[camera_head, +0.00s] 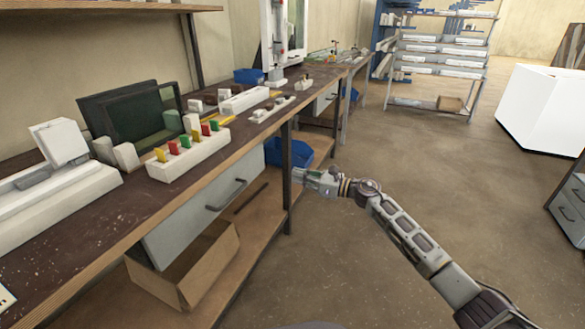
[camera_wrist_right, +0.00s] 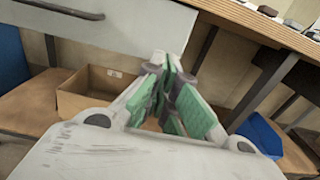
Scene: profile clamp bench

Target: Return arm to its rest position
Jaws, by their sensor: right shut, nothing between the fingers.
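My right arm comes in from the lower right in the head view. Its gripper (camera_head: 301,175) is beside the bench front, below the tabletop edge and close to a dark bench leg. In the right wrist view the green-padded fingers (camera_wrist_right: 172,95) are together with nothing between them. My left gripper is in neither view.
The workbench (camera_head: 100,228) runs along the left, with a drawer (camera_head: 205,210), a cardboard box (camera_head: 190,265) on its lower shelf and a blue bin (camera_head: 290,152). Colored blocks sit in a white holder (camera_head: 190,157) on top.

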